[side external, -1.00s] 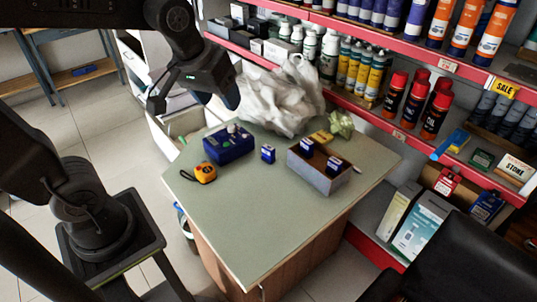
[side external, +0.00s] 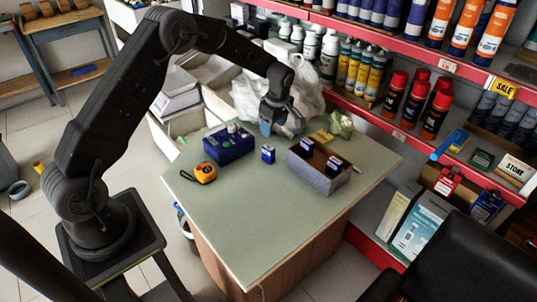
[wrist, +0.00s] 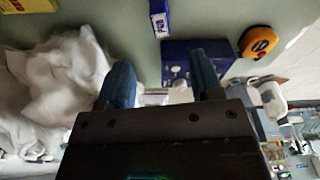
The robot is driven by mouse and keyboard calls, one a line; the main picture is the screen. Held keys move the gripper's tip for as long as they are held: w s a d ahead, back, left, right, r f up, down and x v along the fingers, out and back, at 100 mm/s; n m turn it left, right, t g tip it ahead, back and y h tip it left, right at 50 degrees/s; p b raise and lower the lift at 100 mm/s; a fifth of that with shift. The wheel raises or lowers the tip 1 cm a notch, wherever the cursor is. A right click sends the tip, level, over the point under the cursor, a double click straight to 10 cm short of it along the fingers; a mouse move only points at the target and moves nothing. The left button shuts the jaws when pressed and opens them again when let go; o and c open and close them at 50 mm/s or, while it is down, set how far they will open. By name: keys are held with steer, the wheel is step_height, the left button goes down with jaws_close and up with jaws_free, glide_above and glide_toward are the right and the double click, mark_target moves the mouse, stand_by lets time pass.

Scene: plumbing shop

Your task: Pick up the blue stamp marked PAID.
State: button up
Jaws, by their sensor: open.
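A small blue stamp (side external: 268,154) stands on the green tabletop between the dark blue case and the open box. In the wrist view this stamp (wrist: 160,18) is at the top edge, partly cut off, with a white label whose short lettering is too blurred to read surely. Two more blue stamps, one at the back left (side external: 306,147) and one at the front right (side external: 334,165), are at the open box (side external: 322,182). My gripper (side external: 281,126) is open and empty above the back of the table, behind the lone stamp. Its fingers (wrist: 162,78) are apart in the wrist view.
The dark blue case (side external: 229,146) and an orange tape measure (side external: 204,173) are left of the stamp. White plastic bags (side external: 246,98) lie behind my gripper, close to it. A yellow item (side external: 321,136) lies behind the box. The table's front (side external: 255,225) is clear.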

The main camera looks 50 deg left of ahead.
mark_target(268, 153)
steer(key=f, duration=0.4)
steer(key=a+f, duration=0.1)
steer(key=f, duration=0.4)
steer(key=a+f, duration=0.1)
steer(key=f, duration=0.3)
steer(key=shift+s+a+f, duration=0.1)
steer(key=shift+s+f, duration=0.05)
steer(key=shift+f, duration=0.15)
steer(key=shift+c, duration=0.3)
steer(key=c, duration=1)
steer(key=shift+o, duration=0.2)
steer(key=shift+r, duration=0.15)
